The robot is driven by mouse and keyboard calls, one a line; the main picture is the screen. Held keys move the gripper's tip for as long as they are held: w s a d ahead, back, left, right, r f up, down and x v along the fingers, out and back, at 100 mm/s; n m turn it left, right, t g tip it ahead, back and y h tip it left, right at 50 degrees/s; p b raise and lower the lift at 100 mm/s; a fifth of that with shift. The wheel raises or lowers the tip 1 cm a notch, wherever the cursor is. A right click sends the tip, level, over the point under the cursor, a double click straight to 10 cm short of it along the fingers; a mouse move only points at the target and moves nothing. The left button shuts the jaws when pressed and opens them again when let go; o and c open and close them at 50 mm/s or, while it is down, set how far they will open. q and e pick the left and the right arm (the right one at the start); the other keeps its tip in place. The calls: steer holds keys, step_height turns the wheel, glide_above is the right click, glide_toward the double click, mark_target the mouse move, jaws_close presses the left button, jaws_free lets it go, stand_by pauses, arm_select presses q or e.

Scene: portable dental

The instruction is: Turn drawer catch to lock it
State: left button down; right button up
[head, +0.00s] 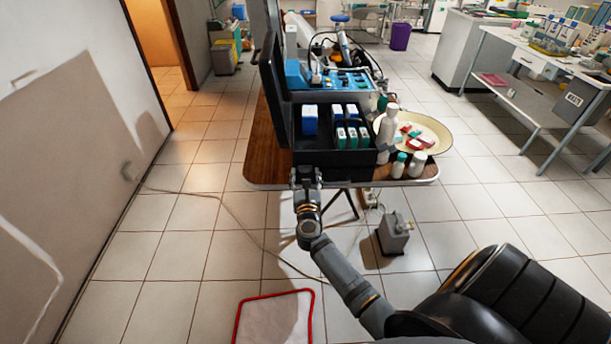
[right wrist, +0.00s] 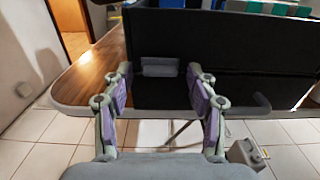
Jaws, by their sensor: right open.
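The drawer catch (right wrist: 160,67) is a small grey plate on the dark front of the black case, seen in the right wrist view between my fingertips. The black case (head: 350,162) stands at the near edge of the wooden table. My right gripper (head: 306,176) is at the left part of the case front in the head view. In the right wrist view my right gripper (right wrist: 159,75) is open, with one finger on each side of the catch. I cannot tell whether the fingers touch it. In the head view the gripper hides the catch. My left gripper is not in view.
The table (head: 265,165) has bare wood left of the case. A tray (head: 440,135) and white bottles (head: 391,122) stand to its right. A grey box (head: 394,236) and a red-edged mat (head: 275,318) lie on the floor. A cable crosses the tiles.

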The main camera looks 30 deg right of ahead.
steer(key=c, duration=1.1)
steer(key=shift+c, duration=0.2)
